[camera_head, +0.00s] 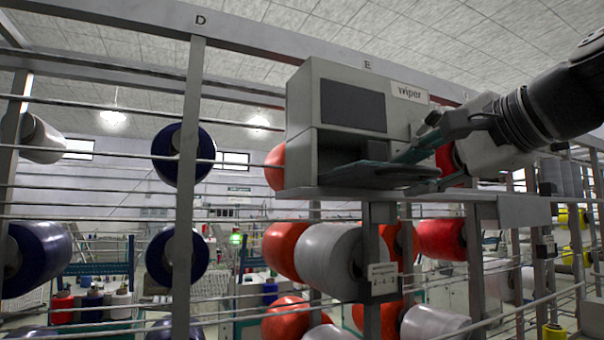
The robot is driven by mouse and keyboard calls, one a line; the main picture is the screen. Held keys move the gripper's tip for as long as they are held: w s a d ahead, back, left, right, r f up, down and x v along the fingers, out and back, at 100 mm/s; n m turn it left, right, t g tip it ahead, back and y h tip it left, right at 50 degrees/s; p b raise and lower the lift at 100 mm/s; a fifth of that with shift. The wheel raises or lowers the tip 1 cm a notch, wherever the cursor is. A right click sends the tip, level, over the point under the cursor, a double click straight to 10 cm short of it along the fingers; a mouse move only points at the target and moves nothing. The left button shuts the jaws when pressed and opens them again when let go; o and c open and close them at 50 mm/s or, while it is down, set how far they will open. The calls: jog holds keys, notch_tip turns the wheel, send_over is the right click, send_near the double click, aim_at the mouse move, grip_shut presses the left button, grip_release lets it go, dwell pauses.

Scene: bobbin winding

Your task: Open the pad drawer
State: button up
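The grey wiper box (301,105), labelled "wiper", stands on a shelf on the rack. Its front has a dark panel (353,112) above a dark recess (340,150). A flat dark tray-like piece (365,174) with a teal edge shows low at the recess; whether it is the pad drawer, and how far out it is, is hard to tell. My gripper (402,174) reaches in from the right. Its two fingers are apart, one above the other, at the right end of this flat piece. Contact with it cannot be made out.
The box rests on a narrow grey shelf (470,196). A rack post (188,190) marked D stands to the left, with horizontal rods across it. Red spools (286,248), a grey spool (328,258) and dark blue spools (176,256) sit close below and left.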

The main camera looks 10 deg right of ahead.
jog(key=shift+s+r, duration=0.1)
jog(key=v, duration=1.2)
jog(key=w+a+f+n+g+h, duration=0.1)
jog(key=a+f+n+g, duration=0.2)
jog(key=f, duration=0.8)
jog(key=a+f+n+g+h, duration=0.1)
jog(key=a+f+n+g, duration=0.25)
jog(key=f, duration=0.75)
jog(key=s+f+n+g+h, duration=0.1)
jog(key=s+f+n, duration=0.2)
jog(key=f, duration=0.6)
jog(key=s+f+n+g+h, duration=0.1)
jog(key=s+f+n+g, duration=0.1)
jog(key=f+n, duration=0.3)
notch_tip(320, 180, down, 4)
jog(key=shift+s+f+h, duration=0.1)
jog(key=shift+s+h, duration=0.3)
jog(key=shift+s, duration=0.05)
